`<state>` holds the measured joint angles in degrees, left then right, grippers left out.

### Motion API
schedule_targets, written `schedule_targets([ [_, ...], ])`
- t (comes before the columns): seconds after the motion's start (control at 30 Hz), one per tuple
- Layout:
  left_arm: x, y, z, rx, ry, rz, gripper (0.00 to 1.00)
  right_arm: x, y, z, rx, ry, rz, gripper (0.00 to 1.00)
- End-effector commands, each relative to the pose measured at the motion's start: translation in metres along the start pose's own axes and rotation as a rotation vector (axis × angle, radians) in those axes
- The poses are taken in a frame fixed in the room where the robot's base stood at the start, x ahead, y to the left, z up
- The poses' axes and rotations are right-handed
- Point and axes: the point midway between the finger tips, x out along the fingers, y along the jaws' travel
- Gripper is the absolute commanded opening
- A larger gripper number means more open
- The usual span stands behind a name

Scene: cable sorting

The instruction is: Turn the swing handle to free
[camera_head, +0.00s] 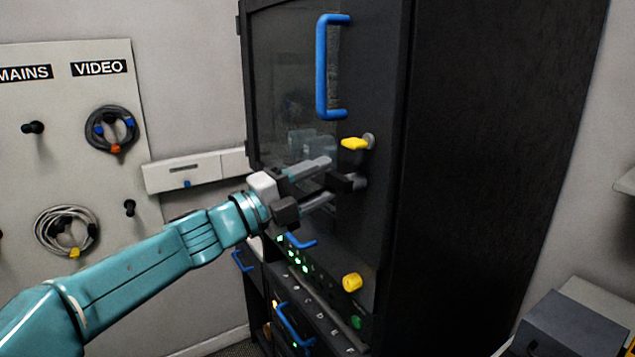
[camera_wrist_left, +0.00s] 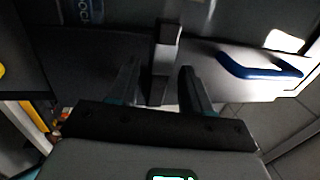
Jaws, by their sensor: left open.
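The dark swing handle (camera_head: 345,183) sticks out from the front of the black cabinet on a grey boss, below a yellow latch (camera_head: 354,144). My left gripper (camera_head: 331,178) is open, its two grey fingers reaching toward the handle, one above and one below it in the head view. In the left wrist view the handle (camera_wrist_left: 166,48) shows as a dark upright bar between the open fingers (camera_wrist_left: 160,85), with gaps on both sides. I cannot tell how deep it sits between them. My right gripper is not in view.
A blue pull handle (camera_head: 322,68) stands out above on the cabinet, and a yellow knob (camera_head: 352,283) sits below. A board (camera_head: 65,140) with hanging cable coils is at the left. A grey box (camera_head: 570,325) is at the lower right.

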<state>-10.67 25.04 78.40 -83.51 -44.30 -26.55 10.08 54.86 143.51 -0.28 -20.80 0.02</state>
Motion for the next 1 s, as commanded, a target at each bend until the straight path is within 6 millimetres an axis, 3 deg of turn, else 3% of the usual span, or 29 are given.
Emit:
schedule_targets([
  [0.17,-0.022,0.002,0.001,0.001,-0.003,-0.001,0.48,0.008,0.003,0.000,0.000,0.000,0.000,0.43],
  [0.5,-0.111,0.002,0.001,0.002,-0.006,0.000,0.48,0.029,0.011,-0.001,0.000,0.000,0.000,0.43],
  [0.63,-0.138,0.002,0.001,0.002,-0.004,0.001,0.48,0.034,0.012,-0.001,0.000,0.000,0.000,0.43],
  [0.8,-0.158,0.001,0.000,0.001,-0.001,0.000,0.48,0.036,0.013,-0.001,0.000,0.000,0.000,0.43],
  [1.0,-0.163,0.000,0.000,0.000,0.000,0.001,0.48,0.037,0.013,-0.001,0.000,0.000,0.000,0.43],
])
